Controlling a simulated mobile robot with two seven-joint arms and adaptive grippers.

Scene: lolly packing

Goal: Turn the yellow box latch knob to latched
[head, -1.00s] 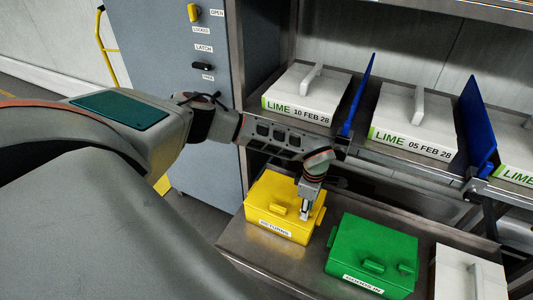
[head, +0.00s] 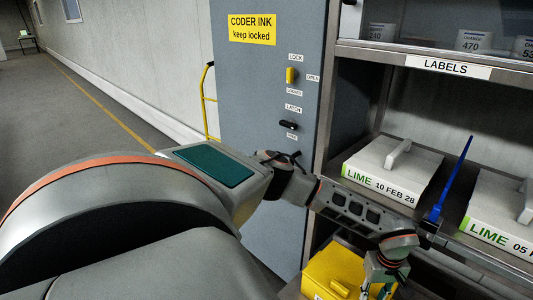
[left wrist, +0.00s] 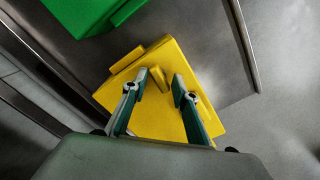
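The yellow box (head: 330,265) stands at the bottom edge of the head view, partly cut off. My left gripper (head: 380,290) is at its right side, its fingertips at the frame edge. In the left wrist view the yellow box (left wrist: 170,118) lies beneath my left gripper (left wrist: 157,84). The two fingers are apart, with a small raised yellow piece (left wrist: 159,79) of the lid between or just beyond their tips. I cannot tell whether the fingers touch it, or whether it is the latch knob. My right gripper is not in view.
A green box (left wrist: 85,12) is beside the yellow one. A grey cabinet (head: 262,160) carries a yellow knob (head: 290,75) and a black knob (head: 288,125) with lock and latch labels.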

